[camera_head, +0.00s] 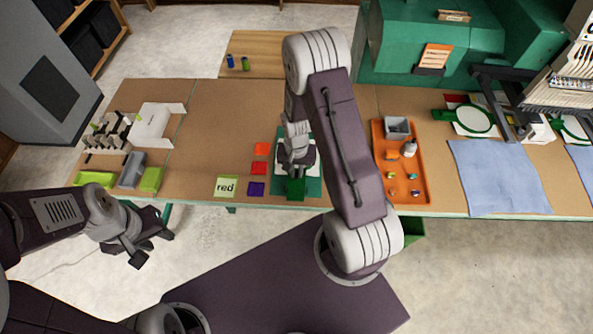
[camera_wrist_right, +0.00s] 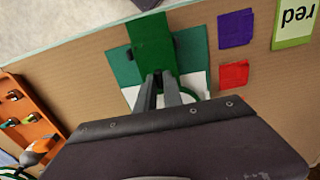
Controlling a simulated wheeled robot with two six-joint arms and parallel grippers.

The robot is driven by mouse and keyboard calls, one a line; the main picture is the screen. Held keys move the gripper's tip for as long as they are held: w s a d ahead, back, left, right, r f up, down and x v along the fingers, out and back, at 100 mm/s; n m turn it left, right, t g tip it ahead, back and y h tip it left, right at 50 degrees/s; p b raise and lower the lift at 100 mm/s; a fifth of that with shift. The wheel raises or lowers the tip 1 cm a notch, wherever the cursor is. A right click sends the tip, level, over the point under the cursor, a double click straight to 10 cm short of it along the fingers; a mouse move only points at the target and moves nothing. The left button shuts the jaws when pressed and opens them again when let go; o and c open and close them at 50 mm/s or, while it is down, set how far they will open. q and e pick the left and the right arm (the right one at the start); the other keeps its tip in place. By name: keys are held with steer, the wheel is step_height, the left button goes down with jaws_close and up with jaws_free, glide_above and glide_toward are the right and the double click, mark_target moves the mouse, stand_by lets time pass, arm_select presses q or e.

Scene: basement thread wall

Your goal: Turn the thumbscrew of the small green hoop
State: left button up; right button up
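The small green hoop lies on a dark green mat (camera_head: 314,181) at the front middle of the table, mostly hidden by my right arm in the head view. In the right wrist view its green ring (camera_wrist_right: 203,92) curves over white cloth, and a broad green piece (camera_wrist_right: 152,42) extends toward the table edge. My right gripper (camera_wrist_right: 159,76) points down at the near end of that piece, with its fingertips close together. Whether they touch or hold the thumbscrew is hidden. My left gripper (camera_head: 152,249) is open and empty, in front of the table at the left.
An orange tray (camera_head: 412,166) with small items stands right of the mat. Left of it lie orange, red and purple squares (camera_head: 257,189) and a "red" card (camera_head: 227,186). Larger green hoops (camera_head: 474,119) and blue cloth (camera_head: 500,178) are at the right. The left-middle tabletop is clear.

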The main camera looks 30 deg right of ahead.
steer(key=o, duration=0.3)
step_height(320, 180, up, 9)
steer(key=shift+r, duration=0.1)
stand_by(0.4)
step_height(320, 180, up, 4)
steer(key=r+n+t, duration=0.1)
glide_above(296, 173)
steer(key=a, duration=0.3)
steer(key=s+a+r+n, duration=0.1)
steer(key=s+r, duration=0.1)
steer(key=s+n, duration=0.1)
steer(key=s, duration=0.1)
steer(key=s+a+n, duration=0.1)
steer(key=s, duration=0.1)
steer(key=s+n, duration=0.2)
steer(key=s, duration=0.1)
steer(key=shift+a+f+b, duration=0.25)
steer(key=shift+f+b, duration=0.05)
steer(key=shift+f, duration=0.05)
